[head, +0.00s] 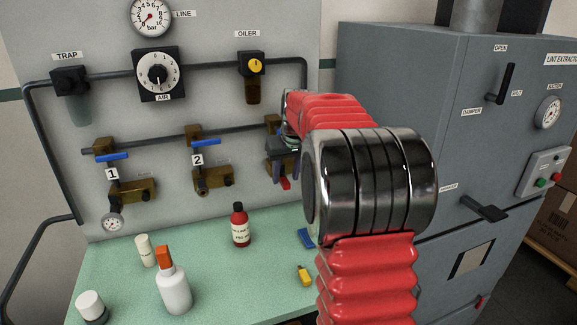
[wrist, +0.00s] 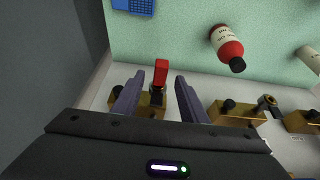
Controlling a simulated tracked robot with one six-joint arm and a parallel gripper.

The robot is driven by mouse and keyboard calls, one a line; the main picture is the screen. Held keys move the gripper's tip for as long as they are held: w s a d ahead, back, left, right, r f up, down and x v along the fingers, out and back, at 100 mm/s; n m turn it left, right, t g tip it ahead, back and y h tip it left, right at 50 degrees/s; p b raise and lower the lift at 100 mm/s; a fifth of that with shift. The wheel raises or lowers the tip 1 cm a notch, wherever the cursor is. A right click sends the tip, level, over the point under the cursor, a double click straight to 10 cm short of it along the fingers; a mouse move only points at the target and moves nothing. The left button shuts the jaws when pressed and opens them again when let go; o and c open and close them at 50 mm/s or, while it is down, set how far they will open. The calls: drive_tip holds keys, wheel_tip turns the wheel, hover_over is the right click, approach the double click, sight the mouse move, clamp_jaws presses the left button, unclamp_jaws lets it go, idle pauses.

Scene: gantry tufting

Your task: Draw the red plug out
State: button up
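The red plug (wrist: 161,71) shows in the wrist view as a small red piece at a brass block (wrist: 152,101). In the head view a bit of the red plug (head: 286,184) shows below my gripper (head: 282,175), at the right end of the panel's lower pipe. My gripper (wrist: 158,82) is open in the wrist view, with one dark finger on each side of the plug in the picture. Gaps show between plug and fingers. My gripper and arm hide most of this third station in the head view.
Stations with blue levers (head: 113,156) and brass blocks stand left on the panel. On the green bench (head: 125,270) are a red bottle (head: 241,226), an orange-capped white bottle (head: 173,286), a blue item (head: 307,238) and a yellow item (head: 304,275). A grey cabinet (head: 430,110) stands right.

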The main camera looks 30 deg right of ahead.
drive_tip(key=shift+x, duration=0.85)
clamp_jaws()
drive_tip(key=c, duration=0.6)
unclamp_jaws()
clamp_jaws()
drive_tip(key=shift+s+a, duration=0.2)
drive_tip(key=shift+s, duration=0.6)
drive_tip(key=shift+s+a, duration=0.2)
drive_tip(key=shift+s, duration=0.55)
